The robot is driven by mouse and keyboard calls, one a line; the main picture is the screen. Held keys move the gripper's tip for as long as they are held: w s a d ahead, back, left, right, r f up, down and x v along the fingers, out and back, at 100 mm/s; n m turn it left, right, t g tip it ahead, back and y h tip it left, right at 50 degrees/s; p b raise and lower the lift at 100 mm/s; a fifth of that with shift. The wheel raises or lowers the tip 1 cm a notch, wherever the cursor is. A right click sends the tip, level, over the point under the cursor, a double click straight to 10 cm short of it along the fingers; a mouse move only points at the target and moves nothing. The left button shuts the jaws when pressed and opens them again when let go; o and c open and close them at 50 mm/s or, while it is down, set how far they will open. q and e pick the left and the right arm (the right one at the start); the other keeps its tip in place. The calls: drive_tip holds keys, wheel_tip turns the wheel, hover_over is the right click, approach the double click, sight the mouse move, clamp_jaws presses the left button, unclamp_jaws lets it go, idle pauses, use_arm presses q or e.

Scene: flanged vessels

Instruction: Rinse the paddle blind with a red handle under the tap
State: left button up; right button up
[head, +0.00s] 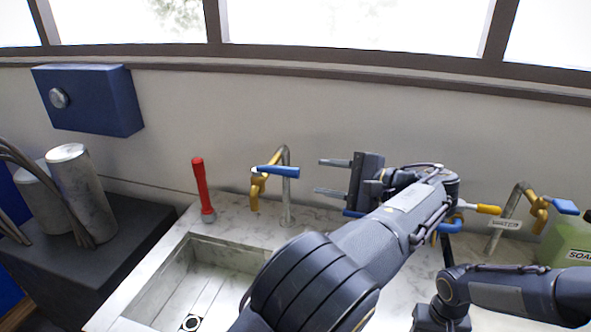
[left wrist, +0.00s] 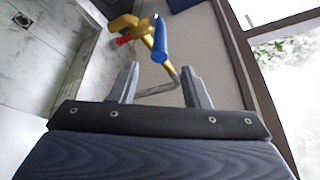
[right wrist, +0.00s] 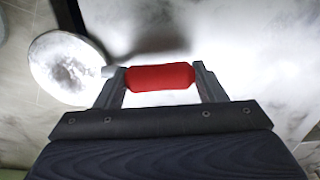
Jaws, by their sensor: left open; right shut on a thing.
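The paddle blind shows in the right wrist view as a round pale metal disc (right wrist: 68,68) with a red handle (right wrist: 160,77). My right gripper (right wrist: 160,80) is shut across that handle, and the disc sticks out to the left. In the head view my right gripper and the blind are hidden behind my left arm. A brass tap (head: 257,190) with a blue lever (head: 275,172) stands behind the sink. My left gripper (head: 318,177) is open and empty, just right of this tap, apart from the lever. The tap also shows ahead of its fingers in the left wrist view (left wrist: 160,40).
A red-handled upright object (head: 202,190) stands behind the sink (head: 165,279). A yellow handle (head: 485,208) shows past my left arm.

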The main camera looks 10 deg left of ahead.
sight(286, 176)
use_arm(q)
drive_tip(key=p+x, duration=0.1)
drive_tip(key=x, duration=1)
drive_tip(key=shift+a+p, duration=0.15)
drive_tip(key=shift+p, duration=0.2)
use_arm(e)
drive_tip(key=shift+r, duration=0.95)
use_arm(q)
drive_tip(key=shift+c, duration=0.2)
clamp_jaws()
